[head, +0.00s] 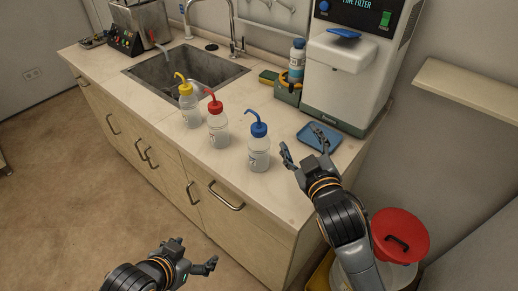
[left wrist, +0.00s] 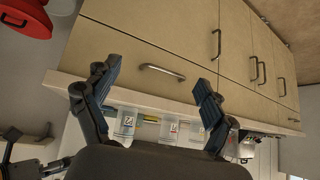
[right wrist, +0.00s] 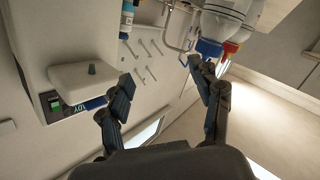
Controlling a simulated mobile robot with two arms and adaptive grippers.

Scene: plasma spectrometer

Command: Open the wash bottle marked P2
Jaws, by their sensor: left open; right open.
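Three wash bottles with bent spouts stand upright in a row on the counter in the head view: yellow-capped (head: 188,105), red-capped (head: 217,126) and blue-capped (head: 259,150). All three caps appear seated. My right gripper (head: 303,148) is open and empty just right of the blue-capped bottle; the blue cap (right wrist: 209,48) shows beyond one finger in the right wrist view. My left gripper (head: 192,256) is open and empty, low in front of the cabinets; labelled bottles (left wrist: 167,130) show behind its fingers.
A sink (head: 185,75) lies behind the bottles. A red-lidded bin (head: 400,236) stands at the counter's right end. The counter front edge has drawer handles (head: 227,197).

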